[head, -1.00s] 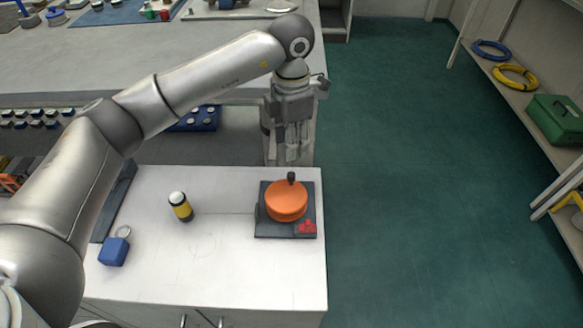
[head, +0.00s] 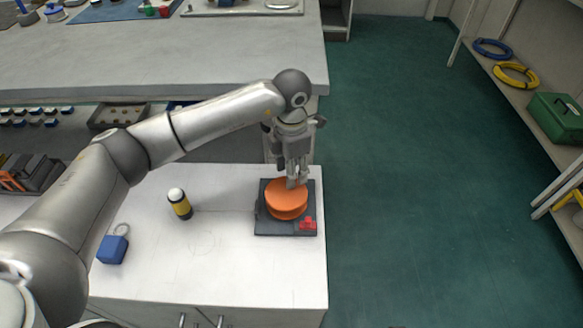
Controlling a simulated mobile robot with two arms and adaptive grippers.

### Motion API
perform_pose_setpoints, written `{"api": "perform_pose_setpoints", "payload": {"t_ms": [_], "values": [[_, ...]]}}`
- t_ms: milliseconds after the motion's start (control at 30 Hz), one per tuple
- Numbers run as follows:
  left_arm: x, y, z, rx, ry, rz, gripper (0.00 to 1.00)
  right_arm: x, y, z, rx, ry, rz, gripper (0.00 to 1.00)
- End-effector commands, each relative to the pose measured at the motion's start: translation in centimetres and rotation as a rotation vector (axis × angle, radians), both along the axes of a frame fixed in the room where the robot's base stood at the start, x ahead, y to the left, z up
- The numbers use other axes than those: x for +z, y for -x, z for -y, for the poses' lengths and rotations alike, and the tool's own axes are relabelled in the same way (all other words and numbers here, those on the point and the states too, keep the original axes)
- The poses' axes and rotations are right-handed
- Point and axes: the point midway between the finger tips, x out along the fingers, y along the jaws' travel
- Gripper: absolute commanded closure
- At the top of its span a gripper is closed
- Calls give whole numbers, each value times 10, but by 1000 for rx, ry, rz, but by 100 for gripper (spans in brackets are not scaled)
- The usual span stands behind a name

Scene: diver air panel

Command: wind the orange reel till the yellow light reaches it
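The orange reel (head: 286,200) sits on a dark square base (head: 270,229) with a red part at its front right corner, near the right edge of the white worktop. The yellow light (head: 180,206), a yellow and black cylinder with a white top, stands upright to the left, apart from the reel. A faint thin line runs between them. My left gripper (head: 296,182) points down at the far side of the reel, where the dark crank knob is hidden behind its fingers. Whether the fingers are closed on the knob is too small to tell. My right gripper is not in view.
A blue padlock-like block (head: 112,249) lies on the worktop (head: 215,270) at left. A long grey bench (head: 150,60) stands behind. Green floor is free at right, beside a shelf with hoses and a green case (head: 558,118).

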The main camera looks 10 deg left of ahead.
Motion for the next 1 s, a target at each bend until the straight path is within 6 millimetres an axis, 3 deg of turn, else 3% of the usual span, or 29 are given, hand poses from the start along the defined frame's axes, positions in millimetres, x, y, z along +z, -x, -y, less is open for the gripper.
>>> {"api": "perform_pose_setpoints", "payload": {"t_ms": [67,367,1000], "values": [[0,0,0,0,0,0,61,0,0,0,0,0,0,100],[0,0,0,-1,1,-1,99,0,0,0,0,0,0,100],[0,0,1,-18,1,-1,100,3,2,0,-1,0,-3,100]]}}
